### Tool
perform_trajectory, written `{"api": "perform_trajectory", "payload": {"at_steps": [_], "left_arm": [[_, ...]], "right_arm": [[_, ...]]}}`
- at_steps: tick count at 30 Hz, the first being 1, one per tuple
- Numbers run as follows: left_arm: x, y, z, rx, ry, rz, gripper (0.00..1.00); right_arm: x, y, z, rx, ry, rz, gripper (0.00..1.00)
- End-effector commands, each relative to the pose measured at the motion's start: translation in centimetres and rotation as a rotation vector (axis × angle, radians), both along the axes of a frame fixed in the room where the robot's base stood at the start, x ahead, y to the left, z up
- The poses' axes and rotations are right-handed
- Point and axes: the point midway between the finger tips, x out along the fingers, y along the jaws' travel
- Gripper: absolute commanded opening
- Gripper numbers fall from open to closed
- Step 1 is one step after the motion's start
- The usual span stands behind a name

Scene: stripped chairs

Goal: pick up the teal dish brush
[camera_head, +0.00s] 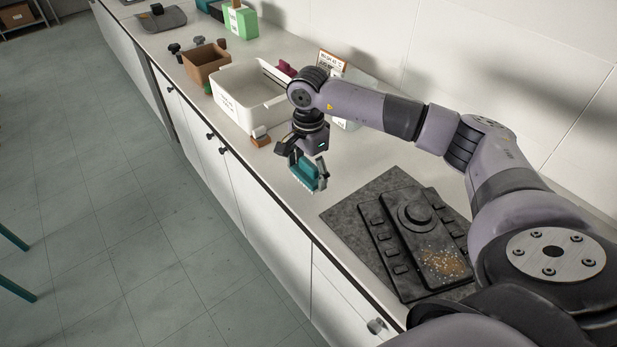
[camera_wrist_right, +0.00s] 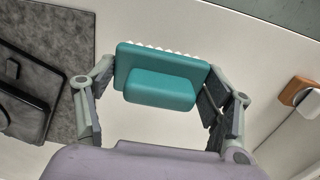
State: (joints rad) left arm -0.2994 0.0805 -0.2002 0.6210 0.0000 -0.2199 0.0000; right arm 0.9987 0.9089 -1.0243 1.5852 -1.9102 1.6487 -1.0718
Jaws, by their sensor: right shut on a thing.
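The teal dish brush (camera_head: 304,173) is between the fingers of my right gripper (camera_head: 307,172), above the pale counter (camera_head: 345,170). In the right wrist view the brush (camera_wrist_right: 160,75) shows a teal block with a raised grip and a row of white bristles along its far edge. The fingers of my right gripper (camera_wrist_right: 160,95) press on both ends of it. In the head view the brush appears held over the counter near its front edge; whether it touches the counter is hard to tell. My left gripper is not in view.
A grey mat (camera_head: 345,207) with a dark panel-like object (camera_head: 375,222) and crumbs lies right of the brush. A white bin (camera_head: 228,97) stands behind left, with a small wood-and-white brush (camera_head: 261,140) by it. A cardboard box (camera_head: 204,63) is farther back.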

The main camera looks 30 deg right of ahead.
Motion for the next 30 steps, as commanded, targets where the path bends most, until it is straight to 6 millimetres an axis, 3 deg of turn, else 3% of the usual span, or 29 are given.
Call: {"api": "perform_trajectory", "payload": {"at_steps": [12,18,24,30], "left_arm": [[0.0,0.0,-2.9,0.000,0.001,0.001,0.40],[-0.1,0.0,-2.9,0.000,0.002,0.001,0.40],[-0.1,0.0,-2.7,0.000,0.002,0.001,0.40],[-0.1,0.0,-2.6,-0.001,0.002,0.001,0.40]], "right_arm": [[0.1,0.1,11.6,0.002,-0.009,0.000,0.45],[0.1,0.0,16.0,0.000,-0.004,0.001,0.45],[0.0,0.0,17.4,0.001,-0.002,0.001,0.45],[0.0,0.0,17.6,0.001,-0.001,0.000,0.45]]}}
